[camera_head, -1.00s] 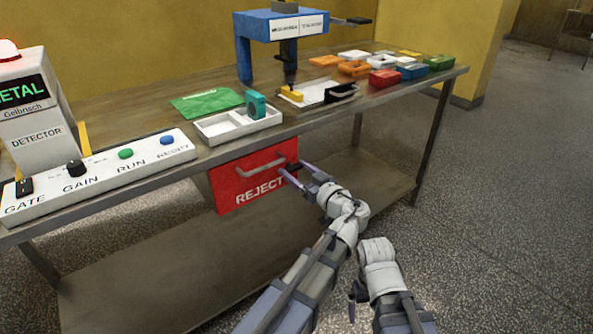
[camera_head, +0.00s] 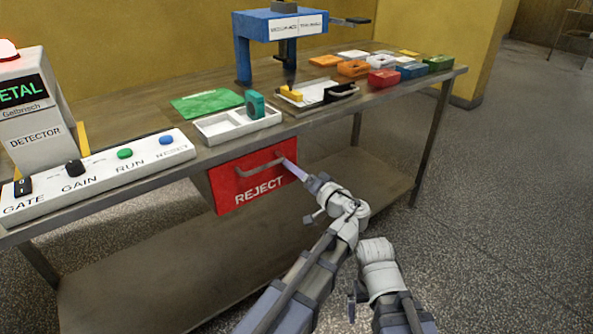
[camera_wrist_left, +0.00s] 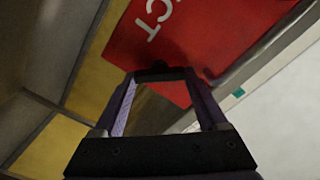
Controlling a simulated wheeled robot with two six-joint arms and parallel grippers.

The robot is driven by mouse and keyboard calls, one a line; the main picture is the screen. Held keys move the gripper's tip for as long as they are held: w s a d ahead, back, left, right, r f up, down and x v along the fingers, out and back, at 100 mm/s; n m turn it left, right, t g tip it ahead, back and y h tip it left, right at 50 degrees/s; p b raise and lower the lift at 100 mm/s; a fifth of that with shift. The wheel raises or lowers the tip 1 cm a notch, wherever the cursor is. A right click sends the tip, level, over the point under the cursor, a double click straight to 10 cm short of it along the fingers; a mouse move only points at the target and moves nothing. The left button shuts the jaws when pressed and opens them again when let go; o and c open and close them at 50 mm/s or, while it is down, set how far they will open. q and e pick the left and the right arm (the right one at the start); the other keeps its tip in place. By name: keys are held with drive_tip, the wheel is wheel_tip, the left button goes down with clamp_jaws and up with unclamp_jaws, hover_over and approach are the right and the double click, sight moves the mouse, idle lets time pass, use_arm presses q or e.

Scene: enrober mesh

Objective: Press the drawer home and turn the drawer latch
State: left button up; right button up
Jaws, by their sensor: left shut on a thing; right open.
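The red drawer (camera_head: 232,190), marked REJECT, sits under the table's front edge with a grey bar handle (camera_head: 258,167) across its face. My left gripper (camera_head: 287,161) reaches the upper right corner of the drawer front. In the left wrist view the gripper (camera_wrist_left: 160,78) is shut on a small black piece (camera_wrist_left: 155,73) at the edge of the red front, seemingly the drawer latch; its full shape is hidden. I cannot tell whether the drawer is fully in. My right gripper (camera_head: 353,298) hangs low in front of the table, open, clear of everything.
On the table (camera_head: 330,122) stand a white control panel (camera_head: 100,178), a detector (camera_head: 38,120), a white tray (camera_head: 240,127) and a blue stand (camera_head: 243,55). Several coloured blocks lie at the right. A lower shelf (camera_head: 160,260) runs below the drawer. The floor at right is clear.

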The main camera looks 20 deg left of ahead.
use_arm(q)
drive_tip(key=shift+f+m, duration=0.15)
drive_tip(key=shift+m, duration=3.95)
drive_tip(key=o, duration=1.3)
drive_tip(key=shift+d, duration=0.1)
